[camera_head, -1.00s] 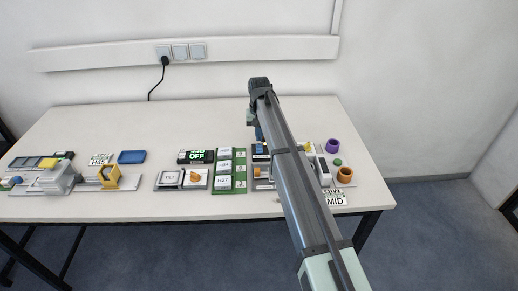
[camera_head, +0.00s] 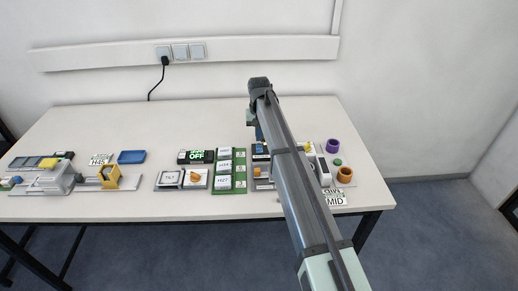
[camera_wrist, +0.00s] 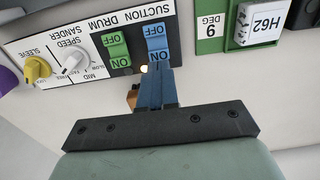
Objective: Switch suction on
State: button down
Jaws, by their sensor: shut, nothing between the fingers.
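In the wrist view the control panel (camera_wrist: 84,42) appears upside down. Its blue rocker switch (camera_wrist: 156,38), by the SUCTION label, has OFF and ON ends. A green rocker switch (camera_wrist: 116,48) sits left of it by the DRUM label. My gripper (camera_wrist: 158,68) is shut and empty, its blue fingertips at the ON end of the blue switch. I cannot tell whether they touch or press it. A small pale spot, perhaps a lamp, shows just left of the fingertips. In the head view my arm hides most of the panel, and my gripper (camera_head: 259,133) is partly hidden.
A white knob (camera_wrist: 74,58) and yellow knob (camera_wrist: 38,70) sit on the panel. A green holder with an H62 block (camera_wrist: 262,22) is at the right. The table's back is clear.

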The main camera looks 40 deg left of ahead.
jog(key=shift+f, duration=1.05)
dwell(0.7)
jog(key=shift+r, duration=3.55)
